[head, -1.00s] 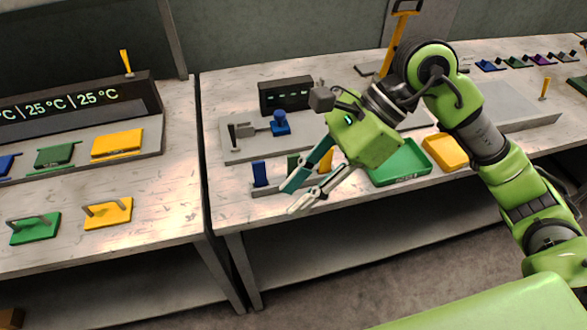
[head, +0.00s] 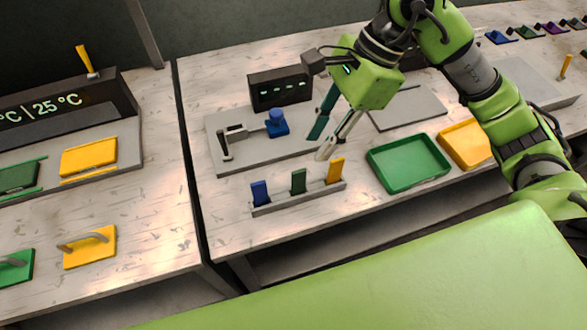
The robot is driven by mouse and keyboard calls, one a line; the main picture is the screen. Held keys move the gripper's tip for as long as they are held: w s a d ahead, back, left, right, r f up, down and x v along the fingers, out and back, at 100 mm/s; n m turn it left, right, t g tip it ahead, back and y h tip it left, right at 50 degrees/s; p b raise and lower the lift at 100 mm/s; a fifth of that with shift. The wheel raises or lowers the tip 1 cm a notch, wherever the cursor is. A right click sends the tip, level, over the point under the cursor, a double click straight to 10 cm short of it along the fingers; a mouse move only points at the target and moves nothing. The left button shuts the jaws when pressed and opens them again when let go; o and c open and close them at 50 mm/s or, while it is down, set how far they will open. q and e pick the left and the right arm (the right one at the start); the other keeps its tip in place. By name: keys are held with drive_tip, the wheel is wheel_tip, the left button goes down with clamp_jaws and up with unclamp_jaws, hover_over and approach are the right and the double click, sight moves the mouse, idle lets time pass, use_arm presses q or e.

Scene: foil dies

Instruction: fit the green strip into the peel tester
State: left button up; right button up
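The green strip (head: 299,181) stands upright in the middle of a low grey rack (head: 285,206), between a blue strip (head: 260,193) and a yellow strip (head: 335,170). What looks like the peel tester (head: 225,163) is a grey base plate behind the rack, with a clamp-like arm (head: 236,133), a blue part (head: 277,123) and a black display box (head: 281,89). My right gripper (head: 318,147) is open and empty, with its fingers pointing down, between the tester and the rack, above and behind the green and yellow strips. My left gripper is out of view.
A green tray (head: 409,181) and a yellow tray (head: 449,138) lie right of the rack. A grey plate (head: 406,108) lies behind the green tray. A gap separates this table from the left one, which holds green and yellow handled pieces (head: 90,247).

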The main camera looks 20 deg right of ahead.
sight(305, 169)
drive_tip(key=x, duration=0.4)
drive_tip(key=s+p+x, duration=0.1)
drive_tip(key=x, duration=0.1)
drive_tip(key=shift+a+f, duration=0.3)
drive_tip(key=shift+f, duration=0.25)
drive_tip(key=p+x, duration=0.2)
drive_tip(key=x, duration=0.2)
drive_tip(key=shift+f, duration=0.55)
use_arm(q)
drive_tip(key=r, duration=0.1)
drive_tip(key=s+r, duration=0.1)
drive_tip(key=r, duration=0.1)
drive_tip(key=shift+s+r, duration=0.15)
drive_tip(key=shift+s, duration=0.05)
use_arm(e)
drive_tip(key=shift+w+f, duration=0.1)
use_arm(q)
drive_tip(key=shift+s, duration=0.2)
use_arm(e)
clamp_jaws()
